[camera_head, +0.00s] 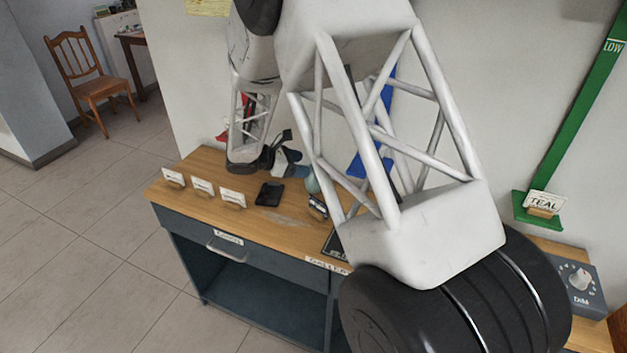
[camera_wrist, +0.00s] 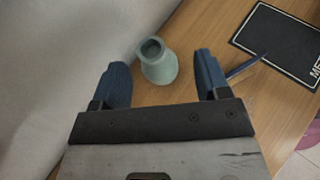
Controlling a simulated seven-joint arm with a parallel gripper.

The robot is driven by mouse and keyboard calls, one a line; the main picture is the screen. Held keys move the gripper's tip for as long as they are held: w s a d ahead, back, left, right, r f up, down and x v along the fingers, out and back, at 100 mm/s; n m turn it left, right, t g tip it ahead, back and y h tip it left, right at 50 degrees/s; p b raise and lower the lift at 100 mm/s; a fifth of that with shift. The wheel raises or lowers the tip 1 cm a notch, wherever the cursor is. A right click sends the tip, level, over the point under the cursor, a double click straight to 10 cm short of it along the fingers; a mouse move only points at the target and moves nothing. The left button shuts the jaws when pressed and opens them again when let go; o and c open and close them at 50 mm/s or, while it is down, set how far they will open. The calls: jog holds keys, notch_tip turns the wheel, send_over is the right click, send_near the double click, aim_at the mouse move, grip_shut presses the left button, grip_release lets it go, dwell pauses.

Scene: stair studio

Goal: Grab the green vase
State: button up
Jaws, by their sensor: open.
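The green vase (camera_wrist: 159,66), pale grey-green with a round dark mouth, stands on the wooden top in the wrist view. My gripper (camera_wrist: 163,76) is open, with one blue finger to the left of the vase and the other to its right. Gaps show on both sides, so the fingers seem apart from it. In the head view a small part of the vase (camera_head: 312,182) shows beside my gripper (camera_head: 300,171); my arm hides much of that area.
The wooden-topped desk (camera_head: 220,175) bears several white label cards (camera_head: 202,187) and a black flat object (camera_head: 269,194). A pale wall (camera_wrist: 50,70) rises close on the left.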

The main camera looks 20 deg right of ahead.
aim_at(314, 178)
jog(key=shift+w+a+f+n, duration=0.1)
jog(key=shift+w+f+n, duration=0.3)
jog(key=shift+w+f, duration=0.3)
jog(key=shift+x, duration=1.3)
jog(key=shift+x, duration=2.65)
jog(key=shift+r, duration=0.15)
jog(key=c, duration=1.1)
